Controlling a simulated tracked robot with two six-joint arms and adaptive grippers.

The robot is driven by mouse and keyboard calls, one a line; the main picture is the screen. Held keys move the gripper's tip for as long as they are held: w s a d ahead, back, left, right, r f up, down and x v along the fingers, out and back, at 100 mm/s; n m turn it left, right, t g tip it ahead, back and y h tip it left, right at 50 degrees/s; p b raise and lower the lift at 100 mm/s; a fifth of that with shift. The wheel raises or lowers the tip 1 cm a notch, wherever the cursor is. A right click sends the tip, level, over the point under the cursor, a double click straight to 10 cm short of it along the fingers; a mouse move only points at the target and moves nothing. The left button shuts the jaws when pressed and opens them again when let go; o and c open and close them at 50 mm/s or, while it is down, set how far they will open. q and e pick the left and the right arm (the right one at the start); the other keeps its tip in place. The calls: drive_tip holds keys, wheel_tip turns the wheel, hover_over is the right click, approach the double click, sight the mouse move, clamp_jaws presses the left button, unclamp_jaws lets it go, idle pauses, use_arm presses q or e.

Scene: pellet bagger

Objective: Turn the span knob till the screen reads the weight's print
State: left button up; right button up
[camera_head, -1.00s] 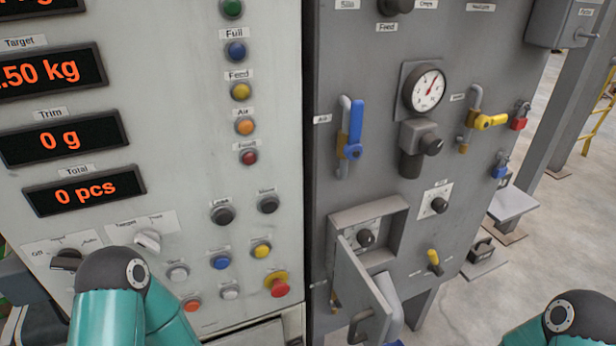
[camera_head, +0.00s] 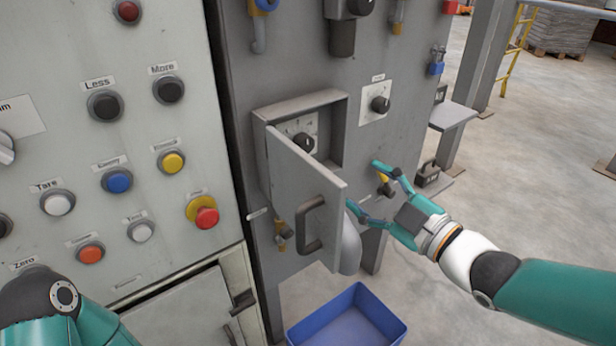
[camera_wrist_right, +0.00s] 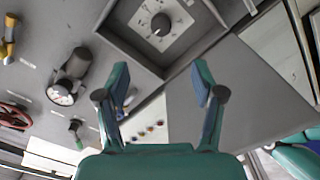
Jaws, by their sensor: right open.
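A black knob (camera_head: 304,142) on a pale dial plate sits inside an open-fronted box (camera_head: 340,130) on the grey cabinet; it also shows in the wrist view (camera_wrist_right: 160,24). I cannot read its label. The box door (camera_head: 308,195) stands open toward me. My right gripper (camera_head: 363,185) is open and empty, right of the door and below the box. In the wrist view my right gripper (camera_wrist_right: 160,75) has its fingers apart, with the knob beyond them. A dark weight-like block (camera_head: 428,174) with a handle sits at right; its print is unreadable. My left gripper and the number screens are out of view.
Another knob (camera_head: 380,104) is up and right of the box. A yellow-handled valve (camera_head: 386,186) is behind my right gripper. The button panel (camera_head: 150,235) fills the left. A blue bin (camera_head: 350,318) stands below. The floor at right is mostly clear.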

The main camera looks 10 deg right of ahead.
approach(308, 148)
drive_tip(key=x, duration=1)
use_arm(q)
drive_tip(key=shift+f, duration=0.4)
use_arm(e)
drive_tip(key=c, duration=1.1)
drive_tip(key=shift+c, duration=0.2)
drive_tip(key=shift+m, duration=0.3)
